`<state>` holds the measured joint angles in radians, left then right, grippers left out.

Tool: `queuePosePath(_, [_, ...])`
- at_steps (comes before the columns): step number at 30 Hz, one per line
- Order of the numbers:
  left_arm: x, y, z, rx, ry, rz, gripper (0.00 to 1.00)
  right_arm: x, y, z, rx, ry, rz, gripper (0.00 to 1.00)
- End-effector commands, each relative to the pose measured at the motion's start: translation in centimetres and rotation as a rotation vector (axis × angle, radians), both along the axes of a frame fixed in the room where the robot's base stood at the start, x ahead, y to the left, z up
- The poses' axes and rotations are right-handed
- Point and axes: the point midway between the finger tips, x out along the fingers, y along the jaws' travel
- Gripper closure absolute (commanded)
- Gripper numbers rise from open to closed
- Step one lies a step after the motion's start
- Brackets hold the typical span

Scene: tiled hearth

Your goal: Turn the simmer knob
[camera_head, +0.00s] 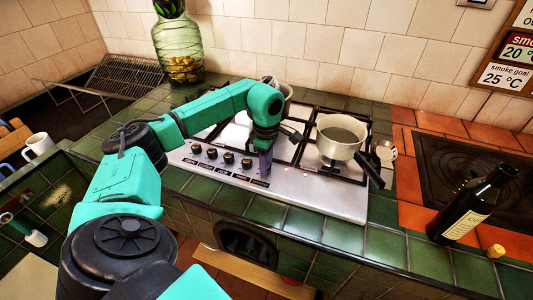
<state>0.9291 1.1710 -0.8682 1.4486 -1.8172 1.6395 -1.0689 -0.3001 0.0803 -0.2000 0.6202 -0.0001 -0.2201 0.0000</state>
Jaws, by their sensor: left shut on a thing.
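A steel hob (315,198) has a front strip with a row of dark knobs (229,158). Small dark labels sit under the knobs, too small to read surely. My left gripper (265,168) comes down over the right end of the row and is shut there on a knob that its fingers hide. I cannot tell from the label whether this is the simmer knob, nor how far it is turned. The other knobs to its left show clear of the gripper. My right gripper is not in view.
A pot (340,140) stands on the hob's right burner, its handle reaching toward the front edge. A dark bottle (470,208) stands at right, with a cork (496,251) nearby. A green glass vase (178,50) and wire rack (125,75) stand at back left.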

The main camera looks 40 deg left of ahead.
Motion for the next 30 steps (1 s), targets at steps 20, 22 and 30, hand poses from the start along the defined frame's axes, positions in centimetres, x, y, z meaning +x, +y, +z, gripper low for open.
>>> queuePosePath(20, [0.01, 0.03, 0.2, 0.0, -0.006, -0.408, 1.0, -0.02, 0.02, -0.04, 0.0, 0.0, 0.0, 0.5])
queuePosePath(22, [0.01, 0.03, 0.21, 0.0, -0.006, -0.42, 1.0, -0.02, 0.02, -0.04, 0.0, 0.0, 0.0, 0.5])
queuePosePath(30, [0.01, 0.03, 0.22, 0.0, -0.006, -0.43, 1.0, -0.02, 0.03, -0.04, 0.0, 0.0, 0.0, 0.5])
